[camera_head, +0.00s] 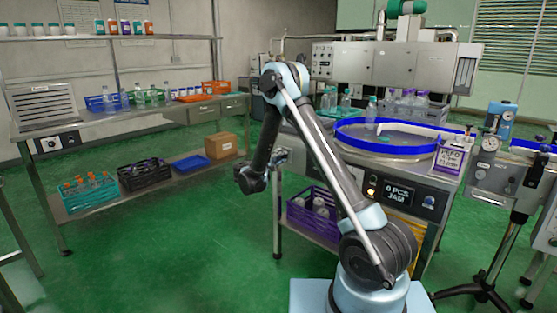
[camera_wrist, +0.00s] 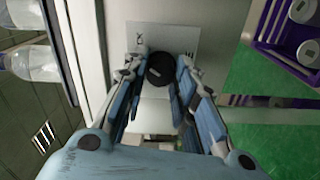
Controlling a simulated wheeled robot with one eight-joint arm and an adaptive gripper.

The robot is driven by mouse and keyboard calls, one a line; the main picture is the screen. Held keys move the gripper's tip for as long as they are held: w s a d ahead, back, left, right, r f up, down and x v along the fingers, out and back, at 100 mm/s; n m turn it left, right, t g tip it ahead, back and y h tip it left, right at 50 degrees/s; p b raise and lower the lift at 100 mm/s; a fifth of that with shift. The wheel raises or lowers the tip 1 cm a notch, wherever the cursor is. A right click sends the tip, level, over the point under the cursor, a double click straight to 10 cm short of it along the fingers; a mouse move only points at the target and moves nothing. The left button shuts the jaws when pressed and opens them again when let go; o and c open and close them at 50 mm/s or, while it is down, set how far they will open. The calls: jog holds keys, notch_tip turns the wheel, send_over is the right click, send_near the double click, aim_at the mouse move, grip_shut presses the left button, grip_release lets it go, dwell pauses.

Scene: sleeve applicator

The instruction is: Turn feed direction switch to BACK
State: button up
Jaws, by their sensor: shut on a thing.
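The switch is a dark round knob (camera_wrist: 160,70) on a white label plate (camera_wrist: 185,42) fixed to a pale panel, seen in the wrist view. Marks on the plate are partly visible, but I cannot read the switch's setting. My gripper (camera_wrist: 161,82) has its two blue-padded fingers on either side of the knob and is shut on it. In the head view my gripper (camera_head: 279,157) is small, at the left end of the sleeve machine (camera_head: 360,168). The switch cannot be made out there.
The machine carries a blue-rimmed turntable (camera_head: 385,140) and a display (camera_head: 397,192) reading "0 PCS JAM". A purple crate (camera_head: 313,220) with bottles sits below. A steel bench (camera_head: 120,122) with racks and bins stands at left. Green floor between is open.

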jog(key=shift+f+m, duration=0.1)
jog(key=shift+m, duration=0.9)
jog(key=o, duration=1.1)
jog(key=shift+c, duration=0.2)
jog(key=shift+s, duration=0.1)
jog(key=v, duration=1.1)
jog(key=shift+s+a, duration=0.25)
jog(key=shift+a, duration=0.1)
jog(key=shift+d, duration=0.1)
